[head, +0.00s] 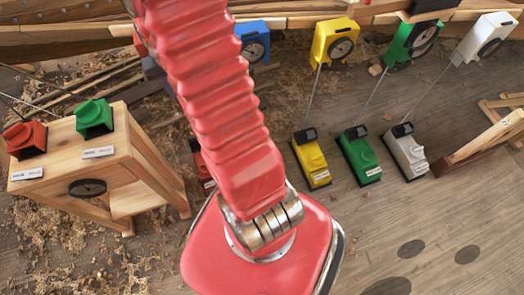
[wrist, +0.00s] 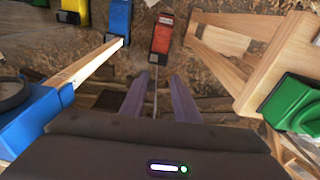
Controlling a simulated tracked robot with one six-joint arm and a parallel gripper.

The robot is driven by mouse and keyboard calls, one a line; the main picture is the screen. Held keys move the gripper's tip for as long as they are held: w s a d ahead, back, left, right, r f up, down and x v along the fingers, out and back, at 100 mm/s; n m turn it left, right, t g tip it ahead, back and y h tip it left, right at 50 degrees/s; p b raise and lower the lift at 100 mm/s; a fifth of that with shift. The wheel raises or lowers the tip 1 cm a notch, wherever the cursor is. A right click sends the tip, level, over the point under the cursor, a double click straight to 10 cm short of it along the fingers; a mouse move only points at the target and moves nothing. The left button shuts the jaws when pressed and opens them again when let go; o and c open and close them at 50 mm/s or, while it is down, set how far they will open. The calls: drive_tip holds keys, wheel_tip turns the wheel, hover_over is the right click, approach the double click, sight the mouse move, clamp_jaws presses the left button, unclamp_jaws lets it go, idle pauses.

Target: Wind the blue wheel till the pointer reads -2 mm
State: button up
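A blue housing (head: 253,41) with a dark round wheel on its face stands at the upper middle of the head view, partly hidden by my arm. In the wrist view a blue housing (wrist: 45,118) with a dark wheel (wrist: 12,93) is at the left edge, cut off by the frame. A blue floor unit (wrist: 118,20) is at the top of that view; I cannot make out a pointer or reading. My gripper (wrist: 157,77) is open and empty, its two fingers apart, right of the blue housing. My arm hides it in the head view.
Yellow (head: 335,42), green (head: 413,41) and white (head: 485,38) housings stand to the right, linked by rods to floor units. A red unit (wrist: 162,38) lies beyond my fingers. A wooden bench (head: 150,165) stands left. The floor at lower right is mostly clear.

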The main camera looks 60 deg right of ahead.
drive_tip(key=a+r+n+t, duration=0.1)
drive_tip(key=a+r+n, duration=0.1)
drive_tip(key=a+r, duration=0.7)
drive_tip(key=s+a+r+n+t, duration=0.3)
drive_tip(key=s+a+r+n, duration=0.3)
drive_tip(key=s+a+r, duration=0.8)
drive_tip(key=a, duration=0.3)
drive_tip(key=shift+a+t+y, duration=0.15)
drive_tip(key=shift+t+y, duration=0.15)
drive_tip(key=shift+a+r+n, duration=0.1)
drive_tip(key=shift+n, duration=0.2)
